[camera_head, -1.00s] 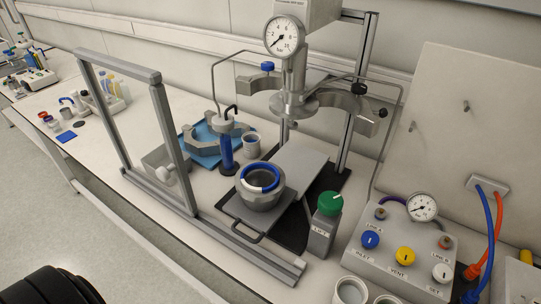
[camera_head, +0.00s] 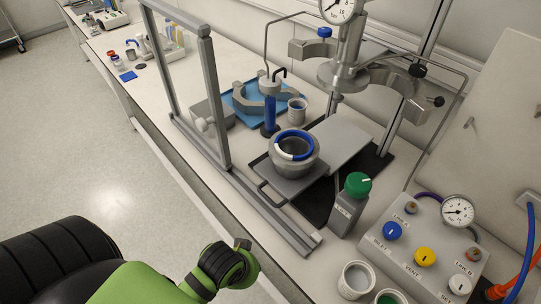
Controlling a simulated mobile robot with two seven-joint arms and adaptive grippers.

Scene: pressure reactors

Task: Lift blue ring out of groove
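The blue ring (camera_head: 309,146) lies in the top rim of the round grey metal vessel (camera_head: 294,170). Part of the ring's circle looks pale, at its lower left. I cannot tell how deep it sits in the groove. The vessel stands open on a grey plate (camera_head: 262,164) with a handle, on the bench below the reactor head (camera_head: 347,75). My green and black arm reaches in from the bottom left, in front of the bench and well short of the vessel. Neither gripper's fingers can be made out.
A grey frame (camera_head: 212,95) stands on the bench left of the vessel. A green-knobbed block (camera_head: 357,187) and a control box (camera_head: 414,250) stand to the right. A blue-filled cylinder (camera_head: 270,112) and a cup (camera_head: 297,110) stand behind. Open cups (camera_head: 355,280) are at the front.

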